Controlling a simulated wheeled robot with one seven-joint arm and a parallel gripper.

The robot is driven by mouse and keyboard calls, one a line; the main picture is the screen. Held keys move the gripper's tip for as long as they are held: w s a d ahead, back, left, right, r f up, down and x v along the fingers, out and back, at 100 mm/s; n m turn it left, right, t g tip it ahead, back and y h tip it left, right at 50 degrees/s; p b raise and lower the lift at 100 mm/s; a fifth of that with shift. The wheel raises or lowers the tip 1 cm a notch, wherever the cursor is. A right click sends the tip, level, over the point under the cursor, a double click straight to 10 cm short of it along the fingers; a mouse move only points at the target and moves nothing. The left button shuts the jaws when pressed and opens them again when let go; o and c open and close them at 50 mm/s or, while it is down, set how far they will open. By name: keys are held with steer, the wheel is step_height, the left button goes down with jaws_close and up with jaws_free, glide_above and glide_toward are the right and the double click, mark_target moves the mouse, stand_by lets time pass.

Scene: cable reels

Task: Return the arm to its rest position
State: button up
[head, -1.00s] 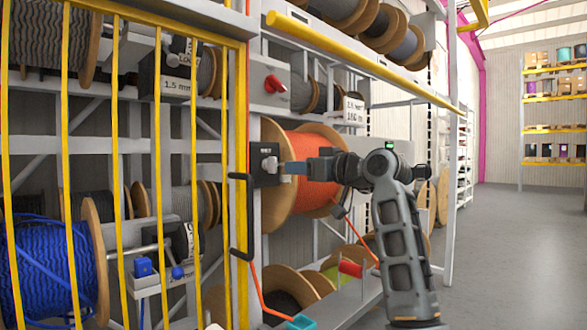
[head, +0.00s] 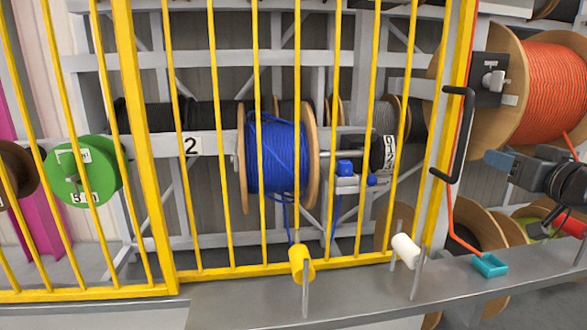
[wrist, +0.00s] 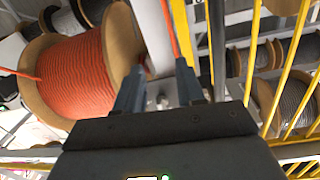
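My arm reaches in from the right edge of the head view. My gripper (head: 492,158) points left, just below a black box with a grey T-shaped knob (head: 495,80). In the wrist view my gripper (wrist: 160,70) has its two fingers apart, with a gap between them. A metal knob and a grey plate show past the gap, and no object is seen held. The orange cable reel (head: 550,95) is close behind my arm; it also shows at the left of the wrist view (wrist: 75,75).
A yellow barred gate (head: 123,150) with a black handle (head: 458,135) stands left of my gripper. Behind it are a blue cable reel (head: 277,155) and a green reel (head: 85,170).

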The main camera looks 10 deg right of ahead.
steer(key=s+a+f+m+g+h+p, duration=0.1)
steer(key=s+a+f, duration=0.75)
steer(key=f, duration=0.35)
steer(key=s+a+f+m+g+h+p, duration=0.1)
steer(key=s+a+f, duration=0.6)
steer(key=s+f, duration=0.35)
steer(key=s+a+f+n+p, duration=0.1)
steer(key=s+a, duration=0.2)
steer(key=s, duration=0.4)
steer(key=s+a+f+p, duration=0.1)
steer(key=s+a, duration=0.1)
steer(key=s, duration=0.6)
steer(key=s+a+r+n+y, duration=0.1)
steer(key=s+a+r, duration=0.1)
steer(key=s, duration=0.5)
steer(key=s+a+r+n+y, duration=0.1)
steer(key=s+r, duration=0.3)
steer(key=s, duration=0.4)
steer(key=shift+a+n+g+y+p, duration=0.3)
steer(key=shift+a+g+p, duration=0.1)
steer(key=shift+a, duration=0.1)
steer(key=shift+a, duration=0.15)
